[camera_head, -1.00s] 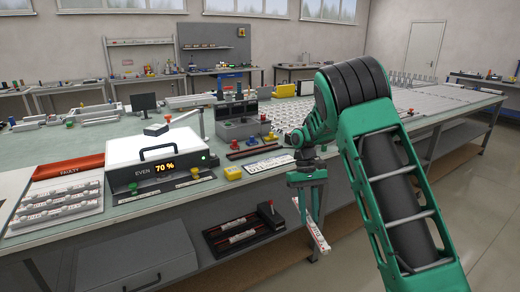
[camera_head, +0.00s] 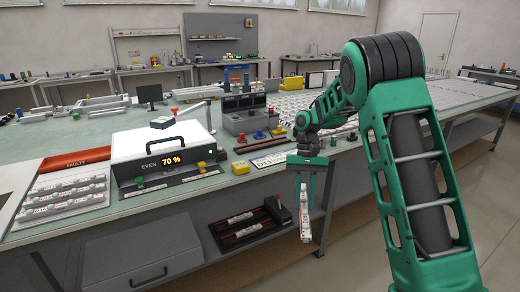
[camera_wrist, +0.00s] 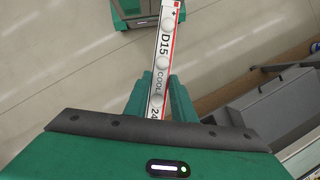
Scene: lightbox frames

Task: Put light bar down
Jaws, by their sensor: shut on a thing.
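My gripper (camera_head: 306,198) is shut on a light bar (camera_head: 306,230), in front of the workbench's front edge. The bar is slim and white with red edging and hangs roughly upright below the fingers in the head view. In the wrist view my gripper (camera_wrist: 158,95) pinches the bar (camera_wrist: 165,50), which has round white lamps and the marks "D15", "COOL" and "24"; its near end is hidden by the gripper body. A dark tray (camera_head: 220,236) with light bars lies on the lower shelf, left of my gripper.
A white tester (camera_head: 150,142) reading "EVEN 70 %" stands on the bench (camera_head: 255,182). Left of it are a red "FAULTY" strip (camera_head: 75,160) and a rack of bars (camera_head: 95,195). A yellow block (camera_head: 241,167) and a white label plate (camera_head: 274,159) lie near the bench edge. A grey cabinet (camera_head: 140,250) stands below.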

